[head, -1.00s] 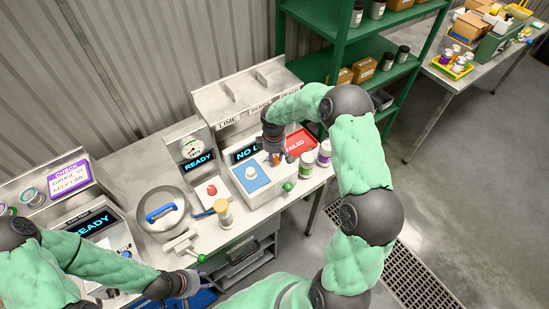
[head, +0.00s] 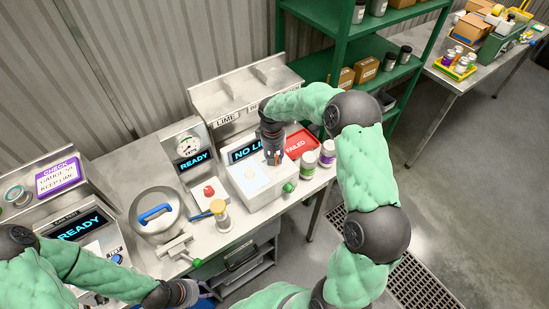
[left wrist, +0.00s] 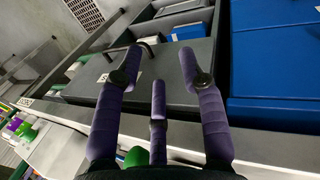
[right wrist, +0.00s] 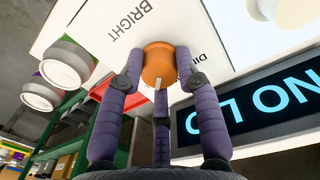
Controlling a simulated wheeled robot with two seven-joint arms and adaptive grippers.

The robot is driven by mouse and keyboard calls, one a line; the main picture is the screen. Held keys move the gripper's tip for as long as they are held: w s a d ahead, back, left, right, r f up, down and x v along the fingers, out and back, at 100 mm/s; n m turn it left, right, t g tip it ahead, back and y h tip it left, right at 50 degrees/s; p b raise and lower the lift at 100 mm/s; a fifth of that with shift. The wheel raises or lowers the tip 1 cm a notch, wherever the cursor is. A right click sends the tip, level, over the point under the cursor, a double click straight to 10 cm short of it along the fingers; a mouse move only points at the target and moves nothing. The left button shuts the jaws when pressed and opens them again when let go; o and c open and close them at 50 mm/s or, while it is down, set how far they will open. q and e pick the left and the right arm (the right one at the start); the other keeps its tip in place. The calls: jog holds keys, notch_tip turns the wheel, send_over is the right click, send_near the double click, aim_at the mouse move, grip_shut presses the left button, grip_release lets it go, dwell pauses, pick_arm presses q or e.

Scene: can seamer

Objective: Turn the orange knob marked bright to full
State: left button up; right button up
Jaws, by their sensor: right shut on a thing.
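The orange knob (right wrist: 158,65) sits on a white panel in the right wrist view, between the printed words BRIGHT (right wrist: 130,20) and DIM, the latter partly covered. A pale pointer mark shows on its near side. My right gripper (right wrist: 158,75) is shut on the knob, its fingers around the sides. In the head view my right gripper (head: 273,158) covers most of the knob. The light pad (head: 251,173) on that white box is glowing white. My left gripper (left wrist: 155,75) has its fingers spread and empty, near grey drawers; it also shows low in the head view (head: 188,294).
A dark screen (right wrist: 260,108) stands beside the knob panel. Jars (head: 308,165) and a red FAILED tray (head: 299,144) are just right of the box. A yellow-topped jar (head: 220,214) stands in front. Blue bins (left wrist: 275,60) lie near my left gripper.

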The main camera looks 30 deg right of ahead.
jog(key=shift+w+r, duration=0.1)
jog(key=shift+w, duration=0.05)
dwell(0.3)
jog(key=o, duration=1.2)
jog(key=shift+c, duration=0.2)
jog(key=shift+w, duration=0.1)
notch_tip(320, 180, up, 12)
jog(key=shift+a, duration=0.25)
